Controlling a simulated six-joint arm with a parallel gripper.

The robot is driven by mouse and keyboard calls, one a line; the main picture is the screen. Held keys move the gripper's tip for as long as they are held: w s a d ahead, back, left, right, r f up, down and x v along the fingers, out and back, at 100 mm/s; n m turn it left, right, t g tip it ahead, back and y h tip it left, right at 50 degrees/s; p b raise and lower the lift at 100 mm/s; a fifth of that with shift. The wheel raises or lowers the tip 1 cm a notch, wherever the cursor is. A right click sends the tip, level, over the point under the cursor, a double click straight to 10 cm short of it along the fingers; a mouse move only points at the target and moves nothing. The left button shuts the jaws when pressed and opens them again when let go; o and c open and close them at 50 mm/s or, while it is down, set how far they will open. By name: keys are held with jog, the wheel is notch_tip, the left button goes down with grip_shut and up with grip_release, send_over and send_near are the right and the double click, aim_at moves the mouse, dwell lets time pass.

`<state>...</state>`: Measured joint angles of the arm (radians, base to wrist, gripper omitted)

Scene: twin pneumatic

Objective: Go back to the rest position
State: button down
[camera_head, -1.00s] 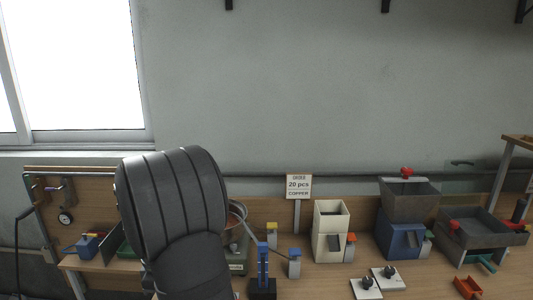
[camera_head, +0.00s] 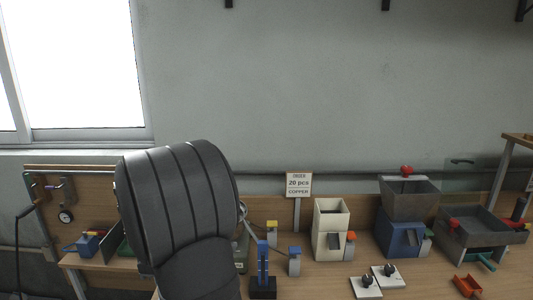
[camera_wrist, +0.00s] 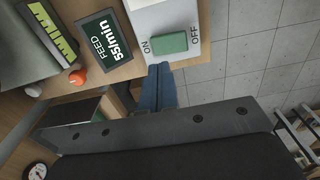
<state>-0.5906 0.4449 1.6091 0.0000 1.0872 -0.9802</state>
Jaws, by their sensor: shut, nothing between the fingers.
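My gripper (camera_wrist: 159,72) shows in the wrist view as two blue fingers pressed together with nothing between them. The fingertips are in front of the edge of a white panel (camera_wrist: 170,17) with a green ON/OFF switch (camera_wrist: 174,42); I cannot tell whether they touch it. In the head view my dark arm stands large at the left of centre, and the gripper is hidden behind it or out of frame.
A display reading "FEED 55/min" (camera_wrist: 101,47) and an orange knob (camera_wrist: 78,77) are left of the fingers. Tiled floor (camera_wrist: 250,65) is at right. On the bench stand a blue post (camera_head: 262,262), a cream hopper box (camera_head: 328,243), a blue hopper machine (camera_head: 398,238) and a grey tray (camera_head: 480,231).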

jog(key=shift+f, duration=0.1)
notch_tip(320, 180, down, 5)
jog(key=shift+f, duration=0.25)
notch_tip(320, 180, up, 20)
jog(key=s, duration=0.1)
jog(key=shift+s, duration=0.2)
